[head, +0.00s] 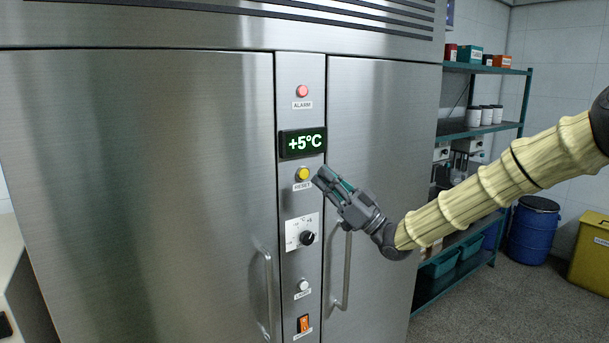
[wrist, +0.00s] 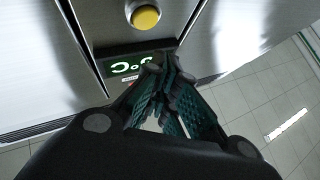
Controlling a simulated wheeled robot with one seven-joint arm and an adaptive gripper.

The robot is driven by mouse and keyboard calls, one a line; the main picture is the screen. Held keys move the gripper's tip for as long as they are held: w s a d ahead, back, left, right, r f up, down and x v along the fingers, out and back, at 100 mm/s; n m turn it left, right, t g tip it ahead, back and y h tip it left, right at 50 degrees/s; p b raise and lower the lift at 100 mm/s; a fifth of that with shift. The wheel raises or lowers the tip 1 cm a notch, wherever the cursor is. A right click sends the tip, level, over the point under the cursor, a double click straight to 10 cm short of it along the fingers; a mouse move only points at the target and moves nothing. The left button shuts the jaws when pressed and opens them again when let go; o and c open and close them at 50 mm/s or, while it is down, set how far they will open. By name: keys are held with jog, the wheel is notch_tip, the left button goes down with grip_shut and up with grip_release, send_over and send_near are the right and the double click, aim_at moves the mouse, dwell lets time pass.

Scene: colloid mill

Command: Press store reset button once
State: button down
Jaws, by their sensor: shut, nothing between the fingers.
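The yellow reset button (head: 303,173) sits on the steel control strip, above a label reading RESET and below the green +5°C display (head: 302,142). My gripper (head: 320,175) is shut and empty, its fingertips just right of the button in the head view. I see no clear contact; a small gap shows beside the button. In the wrist view a yellow button (wrist: 146,17) is at the top, beyond the closed fingertips (wrist: 165,62). Part of the green display (wrist: 138,67) shows behind the fingers, partly hidden.
A red alarm lamp (head: 302,91) is above the display. Below are a black dial (head: 307,238), a white button (head: 303,285) and an orange switch (head: 303,323). Door handles (head: 346,270) flank the strip. A shelf (head: 480,131) and blue drum (head: 533,232) stand at right.

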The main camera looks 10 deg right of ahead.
jog(key=shift+w+a+b, duration=0.25)
jog(key=shift+w, duration=0.4)
jog(key=shift+w+a+b, duration=0.2)
jog(key=shift+w, duration=0.4)
jog(key=shift+w, duration=0.1)
dwell(0.6)
jog(key=shift+w+a+b, duration=0.2)
jog(key=shift+w+b, duration=0.1)
jog(key=shift+b, duration=0.1)
jog(key=shift+w+a+b, duration=0.1)
jog(key=shift+w+b, duration=0.2)
jog(key=shift+w, duration=0.1)
dwell(0.7)
jog(key=shift+s, duration=0.15)
dwell(0.3)
jog(key=shift+s+d, duration=0.25)
jog(key=shift+s, duration=0.4)
jog(key=shift+b, duration=0.3)
jog(key=s, duration=0.1)
jog(key=s+d, duration=0.1)
jog(key=s, duration=0.2)
jog(key=shift+s+d+b, duration=0.35)
jog(key=shift+d, duration=0.05)
